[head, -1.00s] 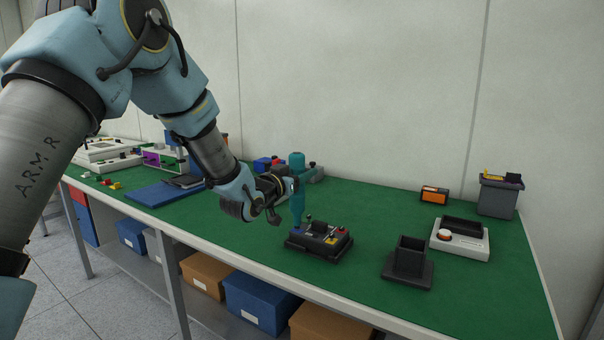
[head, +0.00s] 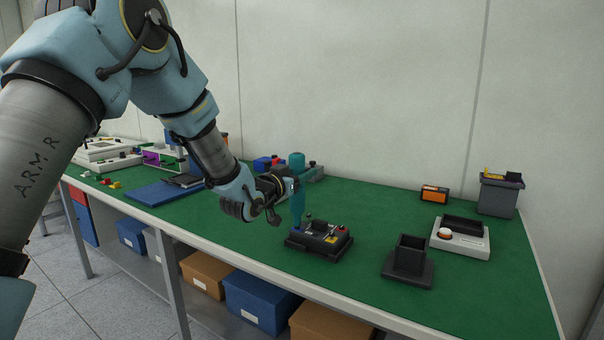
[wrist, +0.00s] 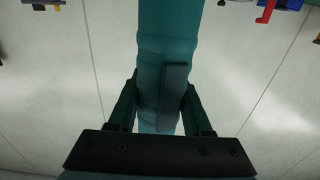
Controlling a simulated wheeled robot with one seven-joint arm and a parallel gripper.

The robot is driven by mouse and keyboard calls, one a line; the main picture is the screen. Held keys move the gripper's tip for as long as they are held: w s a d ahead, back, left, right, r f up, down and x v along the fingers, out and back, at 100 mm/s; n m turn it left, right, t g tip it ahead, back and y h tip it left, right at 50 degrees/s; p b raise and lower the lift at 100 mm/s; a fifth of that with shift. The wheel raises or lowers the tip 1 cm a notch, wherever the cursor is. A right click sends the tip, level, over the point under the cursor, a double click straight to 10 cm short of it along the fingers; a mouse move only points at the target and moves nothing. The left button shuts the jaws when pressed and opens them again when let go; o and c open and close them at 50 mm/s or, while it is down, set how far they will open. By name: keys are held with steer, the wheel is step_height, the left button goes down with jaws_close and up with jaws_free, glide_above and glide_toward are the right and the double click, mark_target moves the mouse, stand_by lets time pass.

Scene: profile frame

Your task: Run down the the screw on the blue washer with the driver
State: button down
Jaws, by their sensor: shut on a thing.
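The teal driver (head: 298,208) stands upright in the head view, and my gripper (head: 292,186) is shut around its handle. In the wrist view the driver (wrist: 160,60) passes between both fingers of my gripper (wrist: 160,108). The driver's lower end meets the near left corner of a black fixture (head: 312,247), where a small patch of blue, apparently the blue washer (head: 296,229), shows. The screw there is hidden under the driver tip. Red and yellow washers (head: 330,239) show elsewhere on the fixture.
An empty black holder (head: 409,262) stands to the right of the fixture. Beyond it are a white device with a knob (head: 462,241), an orange-fronted box (head: 434,195) and a grey bin (head: 498,198). Green mat (head: 372,215) is clear between them. Blue and red items stand behind the driver.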

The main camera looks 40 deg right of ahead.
steer(key=shift+f+b, duration=0.35)
steer(key=shift+f, duration=0.05)
stand_by(1.0)
steer(key=shift+r, duration=0.1)
steer(key=shift+r+p, duration=1.1)
steer(key=shift+r, duration=1.5)
